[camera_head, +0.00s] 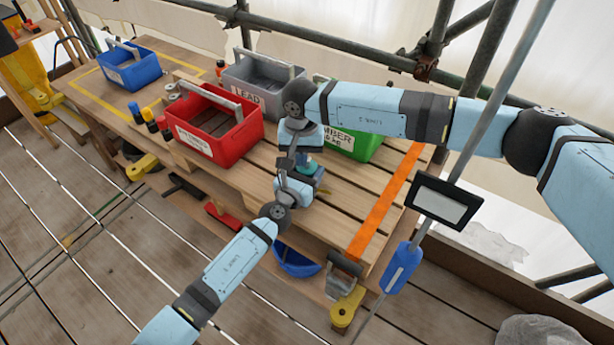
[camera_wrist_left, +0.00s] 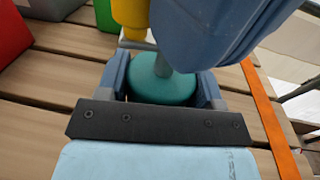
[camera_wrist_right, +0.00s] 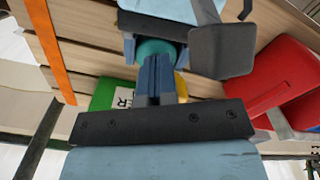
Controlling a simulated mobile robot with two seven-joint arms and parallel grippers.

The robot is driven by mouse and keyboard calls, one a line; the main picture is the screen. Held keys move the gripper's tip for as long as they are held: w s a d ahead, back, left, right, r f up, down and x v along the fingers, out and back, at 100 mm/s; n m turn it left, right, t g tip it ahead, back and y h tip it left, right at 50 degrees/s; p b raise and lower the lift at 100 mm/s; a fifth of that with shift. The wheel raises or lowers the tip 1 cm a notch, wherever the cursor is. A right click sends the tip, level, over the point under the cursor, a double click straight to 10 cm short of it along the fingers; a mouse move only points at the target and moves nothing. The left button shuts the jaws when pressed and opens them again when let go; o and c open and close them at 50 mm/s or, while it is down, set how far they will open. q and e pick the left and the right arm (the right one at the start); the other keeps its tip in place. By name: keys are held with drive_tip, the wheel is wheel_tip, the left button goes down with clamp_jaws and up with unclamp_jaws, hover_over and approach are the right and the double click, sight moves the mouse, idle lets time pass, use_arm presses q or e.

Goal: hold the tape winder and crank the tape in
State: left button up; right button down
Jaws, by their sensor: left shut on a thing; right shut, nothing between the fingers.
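The tape winder shows as a round teal body (camera_wrist_left: 160,86) between the fingers of my left gripper (camera_wrist_left: 162,92) in the left wrist view. A grey rod rises from its top, and a yellow part (camera_wrist_left: 130,14) stands just behind it. In the head view a bit of teal winder (camera_head: 311,168) shows among both wrists; most of it is hidden. My right gripper (camera_wrist_right: 155,78) is shut and empty, close by the teal body (camera_wrist_right: 156,47) in the right wrist view. Whether it touches the crank, I cannot tell. The tape itself cannot be made out.
On the slatted bench stand a red crate (camera_head: 206,137), a grey crate marked LEAD (camera_head: 242,88), a green crate (camera_head: 364,147) and a small blue crate (camera_head: 130,72). An orange strip (camera_head: 390,200) runs along the right end. Scaffold poles (camera_head: 432,40) stand behind.

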drive_tip(key=shift+w+a, duration=0.25)
drive_tip(key=shift+a, duration=0.1)
idle(0.3)
drive_tip(key=shift+w+a, duration=0.3)
drive_tip(key=shift+w, duration=0.15)
idle(0.3)
drive_tip(key=shift+s+r, duration=0.15)
drive_tip(key=shift+s, duration=0.15)
wheel_tip(320, 180, up, 7)
idle(0.9)
idle(0.3)
drive_tip(key=shift+w+a+f+n+t+y, duration=0.15)
drive_tip(key=shift+f+n+t, duration=0.2)
drive_tip(key=shift+f+n, duration=0.5)
drive_tip(key=shift+a+f+n+t+y, duration=0.25)
drive_tip(key=shift+f+n, duration=0.35)
drive_tip(key=shift+n, duration=0.55)
drive_tip(key=shift+w+a+f+n+t+y, duration=0.1)
drive_tip(key=shift+f+n+t, duration=0.3)
drive_tip(key=shift+f+n, duration=0.45)
